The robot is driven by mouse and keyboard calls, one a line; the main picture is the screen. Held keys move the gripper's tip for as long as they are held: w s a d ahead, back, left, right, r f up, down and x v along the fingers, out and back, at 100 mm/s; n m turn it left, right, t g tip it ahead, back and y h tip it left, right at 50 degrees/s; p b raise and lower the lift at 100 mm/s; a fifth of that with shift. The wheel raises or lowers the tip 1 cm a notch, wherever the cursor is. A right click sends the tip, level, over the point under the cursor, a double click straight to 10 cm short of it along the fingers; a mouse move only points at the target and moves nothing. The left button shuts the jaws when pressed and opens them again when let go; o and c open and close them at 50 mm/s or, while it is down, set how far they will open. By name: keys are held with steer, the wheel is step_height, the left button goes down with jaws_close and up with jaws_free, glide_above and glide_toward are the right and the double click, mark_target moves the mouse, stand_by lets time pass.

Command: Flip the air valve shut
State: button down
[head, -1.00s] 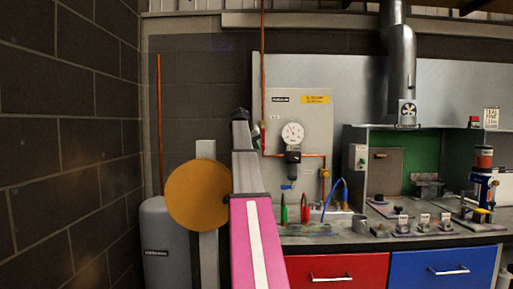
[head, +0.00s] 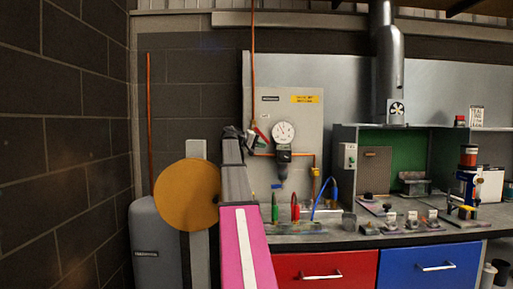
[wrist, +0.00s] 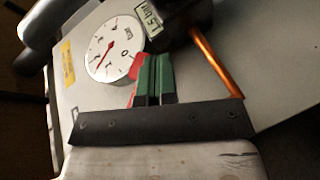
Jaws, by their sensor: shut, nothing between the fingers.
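The air valve's red lever (head: 262,138) shows in the head view on the copper pipe, left of the round white gauge (head: 283,132). It looks tilted. My gripper (head: 246,135) is just left of the lever and hides part of the valve body. In the wrist view the green fingers of my gripper (wrist: 153,78) are together with nothing between them. A red piece (wrist: 135,67), probably the lever, shows right beside the fingers, below the gauge (wrist: 117,48). I cannot tell whether the fingers touch it.
A dark regulator (head: 283,158) hangs under the gauge, with a copper pipe (head: 300,154) running right. The bench (head: 340,238) below holds green and red tools and a blue hose (head: 326,192). A grey tank (head: 155,245) and brick wall are at left.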

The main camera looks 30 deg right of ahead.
mark_target(267, 140)
steer(key=h, duration=0.1)
steer(key=s+d+r+h, duration=0.1)
steer(key=d+n+h, duration=0.1)
steer(key=shift+s+d+r+g+h, duration=0.15)
steer(key=shift+s+r+g+h, duration=0.1)
steer(key=shift+r+g+h, duration=0.1)
steer(key=shift+s+d+r+n+h, duration=0.2)
steer(key=shift+d+r+n+h, duration=0.25)
steer(key=shift+h, duration=0.2)
steer(key=shift+s+d+r+n+h, duration=0.2)
steer(key=shift+r+n+h, duration=0.15)
steer(key=shift+r+h, duration=0.2)
steer(key=shift+s+d+r, duration=0.15)
steer(key=shift+d+r, duration=0.1)
steer(key=shift+r, duration=0.3)
steer(key=shift+s+d+r, duration=0.1)
steer(key=shift+d+r, duration=0.1)
steer(key=shift+r, duration=0.45)
steer(key=v, duration=0.7)
steer(key=shift+a, duration=0.2)
